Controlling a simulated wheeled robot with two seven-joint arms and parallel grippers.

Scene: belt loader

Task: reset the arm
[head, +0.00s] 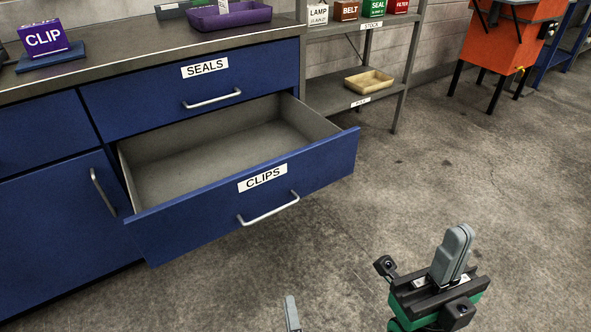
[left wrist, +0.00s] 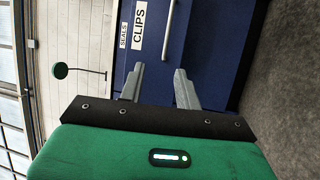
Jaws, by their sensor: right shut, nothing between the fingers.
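My left gripper (left wrist: 159,70) is open and empty in the left wrist view, its two grey fingers apart with the blue cabinet beyond them. In the head view only a grey finger of my left gripper (head: 291,312) shows at the bottom edge; the rest is out of the picture. My right gripper (head: 456,248) is at the lower right of the head view, over the bare floor, with its grey fingers together and nothing between them. It is apart from the cabinet.
The CLIPS drawer (head: 314,178) stands pulled out and looks empty. The SEALS drawer (head: 150,96) above is shut. A purple CLIP box (head: 44,40) and purple tray (head: 230,17) are on the counter. A shelf (head: 340,94) holds a tan tray (head: 368,81).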

